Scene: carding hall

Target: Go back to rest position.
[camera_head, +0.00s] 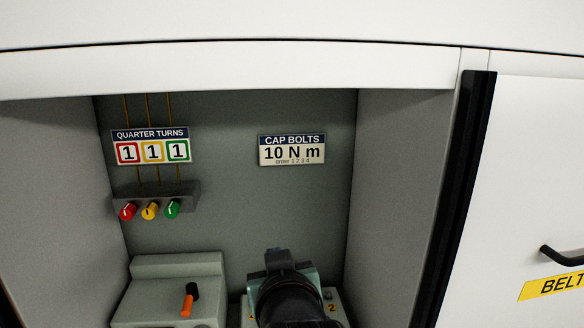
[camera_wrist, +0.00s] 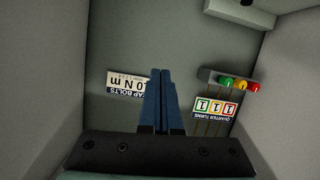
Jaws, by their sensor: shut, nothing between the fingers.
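My gripper (camera_wrist: 160,75) shows in the wrist view as two dark blue fingers lying together, with nothing between them. It points into a grey cabinet recess and covers part of the "CAP BOLTS 10 N m" sign (camera_wrist: 127,82), which appears upside down there. In the head view a dark, rounded part with teal edges, apparently the end of my arm, stands at the bottom middle, below the same sign (camera_head: 291,150).
Red (camera_head: 127,211), yellow (camera_head: 150,210) and green (camera_head: 172,209) knobs sit under the "QUARTER TURNS" sign (camera_head: 150,147). A grey box (camera_head: 150,304) with an orange-and-black handle (camera_head: 189,299) stands lower left. A numbered base (camera_head: 334,304) is partly hidden behind my arm. Side walls (camera_head: 392,190) enclose the recess.

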